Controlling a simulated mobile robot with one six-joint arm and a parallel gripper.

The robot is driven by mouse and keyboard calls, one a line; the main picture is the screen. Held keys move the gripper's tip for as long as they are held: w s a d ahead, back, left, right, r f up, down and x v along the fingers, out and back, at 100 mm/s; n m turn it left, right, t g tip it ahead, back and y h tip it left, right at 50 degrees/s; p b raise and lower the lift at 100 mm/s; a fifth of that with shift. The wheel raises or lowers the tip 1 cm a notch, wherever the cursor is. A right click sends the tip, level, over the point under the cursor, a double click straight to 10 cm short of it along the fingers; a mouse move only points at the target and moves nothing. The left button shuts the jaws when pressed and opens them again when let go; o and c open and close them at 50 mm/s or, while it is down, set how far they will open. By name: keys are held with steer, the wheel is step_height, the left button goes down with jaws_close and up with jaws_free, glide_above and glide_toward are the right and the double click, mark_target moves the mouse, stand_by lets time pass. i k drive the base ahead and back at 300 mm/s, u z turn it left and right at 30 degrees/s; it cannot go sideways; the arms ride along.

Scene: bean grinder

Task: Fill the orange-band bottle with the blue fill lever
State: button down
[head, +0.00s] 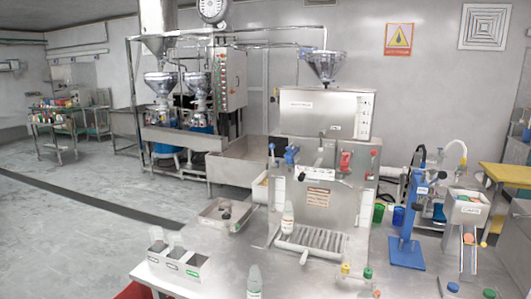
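A dispensing machine (318,182) stands on the metal table, with a blue lever (291,155) at its left front and a red lever (346,160) at its right front. A whitish bottle (288,218) stands upright by the left end of the grated tray (312,240), below the blue lever. It seems to carry a reddish or orange band, too small to be sure. Another bottle (254,283) stands at the front edge of the picture; its band colour is unclear. My gripper is not in view.
A white compartment box (172,271) holds bottles at the front left. Behind it is a shallow metal tray (225,214). Small coloured caps (367,272) lie at the front right. A blue press stand (406,252) and green and blue cups (398,216) stand to the right.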

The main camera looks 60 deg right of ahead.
mark_target(271, 146)
steer(key=i, duration=1.35)
steer(key=u, duration=0.3)
